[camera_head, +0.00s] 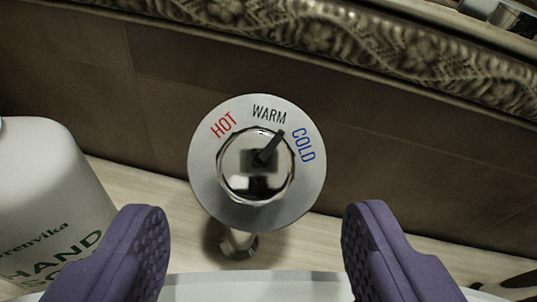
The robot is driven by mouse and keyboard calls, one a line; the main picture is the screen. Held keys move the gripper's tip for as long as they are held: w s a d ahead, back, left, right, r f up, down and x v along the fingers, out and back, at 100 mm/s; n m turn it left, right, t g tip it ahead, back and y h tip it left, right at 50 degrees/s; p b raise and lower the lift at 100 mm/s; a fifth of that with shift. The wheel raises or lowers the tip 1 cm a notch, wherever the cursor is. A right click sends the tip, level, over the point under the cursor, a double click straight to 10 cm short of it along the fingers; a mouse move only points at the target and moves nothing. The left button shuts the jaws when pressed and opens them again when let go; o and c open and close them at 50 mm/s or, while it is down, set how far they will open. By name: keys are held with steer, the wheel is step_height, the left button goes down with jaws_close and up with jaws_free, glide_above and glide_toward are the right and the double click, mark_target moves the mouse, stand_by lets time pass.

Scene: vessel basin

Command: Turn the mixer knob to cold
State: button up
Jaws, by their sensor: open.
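The mixer knob (256,168) is a faceted chrome knob in the middle of a round metal dial plate (212,195). The plate reads HOT in red at the left, WARM in black at the top and COLD in blue at the right. A dark pointer (269,147) on the knob points up and right, between WARM and COLD. My gripper (255,228) is open, with its two purple padded fingers wide apart below and to either side of the dial. The fingers look apart from the knob, and nothing is between them except the view of the dial's stem.
A white hand soap bottle (45,185) stands at the left, close to the left finger. A brown tiled wall (400,150) and a carved ledge (330,40) lie behind the dial. A white basin edge (255,285) shows at the bottom. A dark object sits at the lower right edge.

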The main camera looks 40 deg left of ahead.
mark_target(253, 176)
steer(key=b+x, duration=0.1)
steer(key=x, duration=0.4)
steer(key=c, duration=1.1)
steer(key=shift+o, duration=0.2)
steer(key=m, duration=0.1)
steer(key=m+b, duration=0.1)
steer(key=t+h+b, duration=0.1)
steer(key=shift+s+a+f+m, duration=0.15)
steer(key=shift+a+f+m, duration=0.1)
steer(key=shift+m, duration=0.15)
steer(key=m, duration=0.1)
steer(key=m+t+h, duration=0.1)
steer(key=m, duration=0.1)
steer(key=shift+r+b, duration=0.25)
steer(key=shift+b, duration=0.15)
steer(key=shift+d, duration=0.1)
steer(key=o, duration=1.1)
steer(key=shift+c, duration=0.2)
